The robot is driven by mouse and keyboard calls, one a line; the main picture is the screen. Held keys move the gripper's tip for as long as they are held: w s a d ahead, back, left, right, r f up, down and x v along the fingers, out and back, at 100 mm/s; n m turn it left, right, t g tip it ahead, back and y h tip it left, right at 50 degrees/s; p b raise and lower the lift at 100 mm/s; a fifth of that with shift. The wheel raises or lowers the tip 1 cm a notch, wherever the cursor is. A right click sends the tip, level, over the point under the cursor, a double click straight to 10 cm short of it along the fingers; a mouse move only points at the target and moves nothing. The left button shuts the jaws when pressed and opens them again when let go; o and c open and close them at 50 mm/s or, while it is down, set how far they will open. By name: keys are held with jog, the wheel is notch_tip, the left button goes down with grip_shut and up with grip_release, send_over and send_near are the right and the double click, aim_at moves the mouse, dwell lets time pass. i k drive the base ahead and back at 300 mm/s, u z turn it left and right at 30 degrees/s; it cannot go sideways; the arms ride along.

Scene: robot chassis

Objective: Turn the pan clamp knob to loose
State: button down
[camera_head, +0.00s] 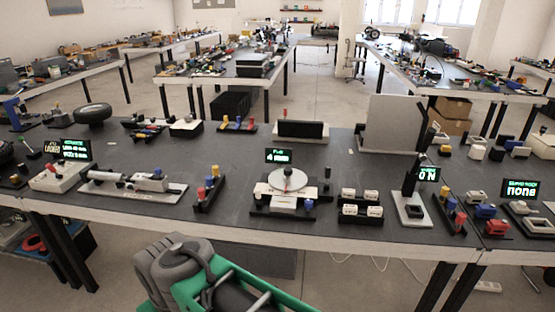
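No part is plainly readable as the pan clamp knob from this distance. Near the table's middle stands a device with a round pale disc (288,180) on a white and black base, with small dark parts at its sides. A small display (279,155) with green text stands behind the disc; its words are too small to read surely. A grey and green part of my arm shows at the bottom, in front of the table and apart from the device. My gripper's fingers are not visible.
The dark table (240,218) holds several small devices. Left of the disc device is a rack with coloured blocks (208,190); right of it is a rack with white blocks (361,205). A stand with a display (410,205) is farther right. A large grey panel (392,124) stands behind.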

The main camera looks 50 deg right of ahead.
aim_at(308, 203)
jog(key=z, duration=1.65)
jog(key=i, duration=1.15)
jog(key=z, duration=0.25)
